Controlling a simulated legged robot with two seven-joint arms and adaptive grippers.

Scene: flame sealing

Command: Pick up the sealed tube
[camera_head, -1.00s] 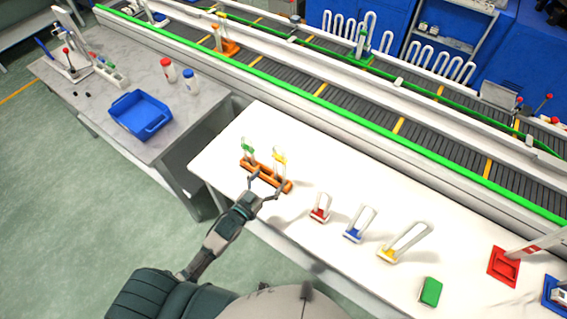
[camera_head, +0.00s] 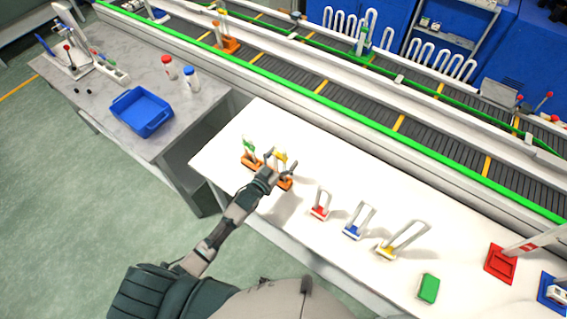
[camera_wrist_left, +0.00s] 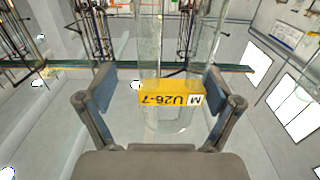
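A clear glass tube with a yellow label (camera_wrist_left: 172,96) reading "U26-7" stands between the fingers of my left gripper (camera_wrist_left: 150,90) in the left wrist view. The fingers are apart, with gaps to the glass on both sides. In the head view the yellow-labelled tube (camera_head: 280,158) stands in an orange rack (camera_head: 250,160) on the white table, with my left gripper (camera_head: 279,166) around it. A tube with a green label (camera_head: 249,145) stands in the same rack, to the left. My right gripper is not in view.
Red (camera_head: 319,211), blue (camera_head: 352,233) and yellow (camera_head: 386,252) bases with U-shaped parts stand right of the rack on the white table (camera_head: 400,210). A green block (camera_head: 429,289) lies farther right. A conveyor (camera_head: 345,105) runs behind. A blue bin (camera_head: 141,112) sits on the grey table.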

